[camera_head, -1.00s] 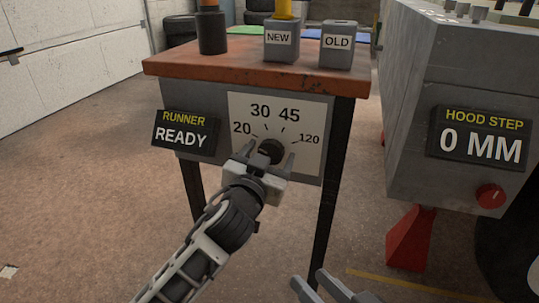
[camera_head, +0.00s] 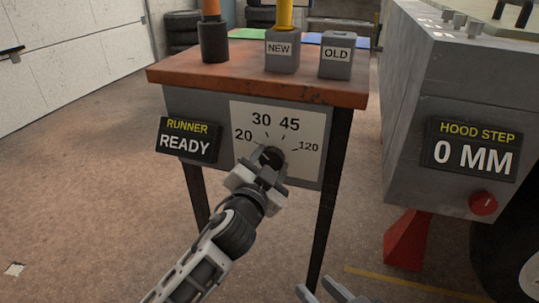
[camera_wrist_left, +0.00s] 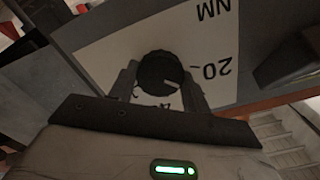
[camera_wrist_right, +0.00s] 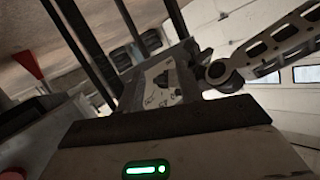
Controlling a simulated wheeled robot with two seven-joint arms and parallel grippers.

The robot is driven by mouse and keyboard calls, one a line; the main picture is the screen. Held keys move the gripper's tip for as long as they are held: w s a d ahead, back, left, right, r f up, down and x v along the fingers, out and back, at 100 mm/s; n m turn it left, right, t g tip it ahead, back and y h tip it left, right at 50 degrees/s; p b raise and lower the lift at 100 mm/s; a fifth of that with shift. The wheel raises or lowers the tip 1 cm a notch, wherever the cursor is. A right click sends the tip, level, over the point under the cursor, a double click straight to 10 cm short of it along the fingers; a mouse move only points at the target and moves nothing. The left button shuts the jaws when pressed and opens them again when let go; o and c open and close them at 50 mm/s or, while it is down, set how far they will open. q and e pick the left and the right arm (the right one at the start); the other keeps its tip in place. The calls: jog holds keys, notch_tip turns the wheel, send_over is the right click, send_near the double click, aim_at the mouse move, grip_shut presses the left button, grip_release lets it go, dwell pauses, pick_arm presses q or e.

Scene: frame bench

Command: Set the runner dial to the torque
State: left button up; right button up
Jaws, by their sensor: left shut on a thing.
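The runner dial is a black round knob (camera_head: 272,155) on a white scale plate (camera_head: 303,172) marked 20, 30, 45 and 120, on the bench front. My left gripper (camera_head: 270,168) is shut on the knob, with a finger on either side. In the left wrist view the knob (camera_wrist_left: 157,68) has a white pointer mark directed to the lower right, between the upside-down 20 and a partly hidden label below. The runner display (camera_head: 187,142) reads READY. My right gripper (camera_head: 325,291) is open and empty at the bottom edge of the head view.
The bench top (camera_head: 235,82) carries a grey NEW box (camera_head: 282,50), a grey OLD box (camera_head: 336,56) and a dark holder (camera_head: 213,43). At right, a grey block bears a HOOD STEP display (camera_head: 473,150) reading 0 MM and a red knob (camera_head: 483,203).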

pick_arm(q)
jog(key=shift+r+m+p, duration=0.1)
jog(key=shift+m+p, duration=0.35)
jog(key=shift+m, duration=0.35)
jog(key=shift+m+p, duration=0.3)
jog(key=shift+m, duration=0.6)
jog(key=shift+m+p, duration=0.3)
jog(key=shift+m, duration=0.1)
pick_arm(e)
jog(key=shift+w+d+f+g+h, duration=0.1)
jog(key=shift+d+f+g+h, duration=0.15)
jog(key=shift+f, duration=0.2)
jog(key=shift+d+f+g+h, duration=0.15)
jog(key=shift+d+f+g, duration=0.05)
jog(key=shift+f+g, duration=0.2)
jog(key=shift+f, duration=0.25)
pick_arm(q)
jog(key=o, duration=1)
